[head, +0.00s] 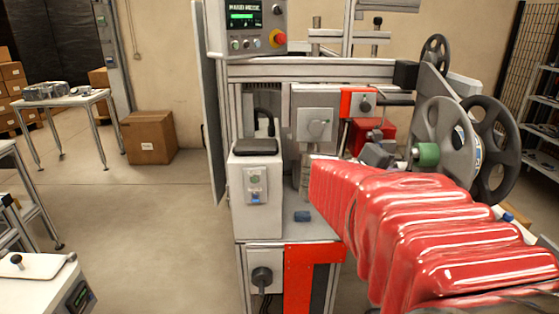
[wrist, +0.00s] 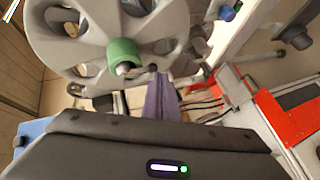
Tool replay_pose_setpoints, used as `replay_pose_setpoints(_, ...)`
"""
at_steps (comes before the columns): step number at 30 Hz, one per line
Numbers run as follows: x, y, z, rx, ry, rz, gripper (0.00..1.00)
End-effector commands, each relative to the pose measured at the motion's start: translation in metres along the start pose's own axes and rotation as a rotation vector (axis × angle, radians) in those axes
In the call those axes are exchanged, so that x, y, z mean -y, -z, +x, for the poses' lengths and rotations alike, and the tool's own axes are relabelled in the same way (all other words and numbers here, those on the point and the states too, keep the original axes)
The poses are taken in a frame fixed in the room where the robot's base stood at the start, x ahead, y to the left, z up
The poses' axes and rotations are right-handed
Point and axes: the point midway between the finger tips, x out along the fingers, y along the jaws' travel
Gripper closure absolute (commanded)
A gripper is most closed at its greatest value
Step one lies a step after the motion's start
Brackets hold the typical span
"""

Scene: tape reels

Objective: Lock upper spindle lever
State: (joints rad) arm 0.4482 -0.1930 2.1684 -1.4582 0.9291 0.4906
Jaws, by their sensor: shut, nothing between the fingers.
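A green spindle hub (head: 428,154) sits at the centre of a large grey reel (head: 447,118) on the right of the machine. In the wrist view the green hub (wrist: 122,52) has a pale shaft end and a short dark lever (wrist: 143,70) pointing right. I cannot tell from its position whether it is locked. My gripper (wrist: 162,97) shows purple fingers, closed together and empty, just below and right of the lever tip, seemingly apart from it. In the head view my red sleeved arm reaches towards the machine and hides much of the area around the gripper.
Dark spoked reels (head: 490,150) stand behind the grey one. A red bracket with a grey knob (head: 366,103) lies left of the hub. In the wrist view a red and white machine frame (wrist: 292,112) and a rod (wrist: 255,57) lie to the right.

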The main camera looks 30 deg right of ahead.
Motion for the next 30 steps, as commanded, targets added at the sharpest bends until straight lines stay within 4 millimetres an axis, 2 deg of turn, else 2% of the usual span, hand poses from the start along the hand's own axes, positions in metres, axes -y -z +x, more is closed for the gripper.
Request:
replay_pose_setpoints(15,-0.014,0.004,-0.006,-0.003,0.001,0.001,1.0)
replay_pose_setpoints(30,-0.011,0.005,-0.011,-0.005,0.002,-0.001,1.0)
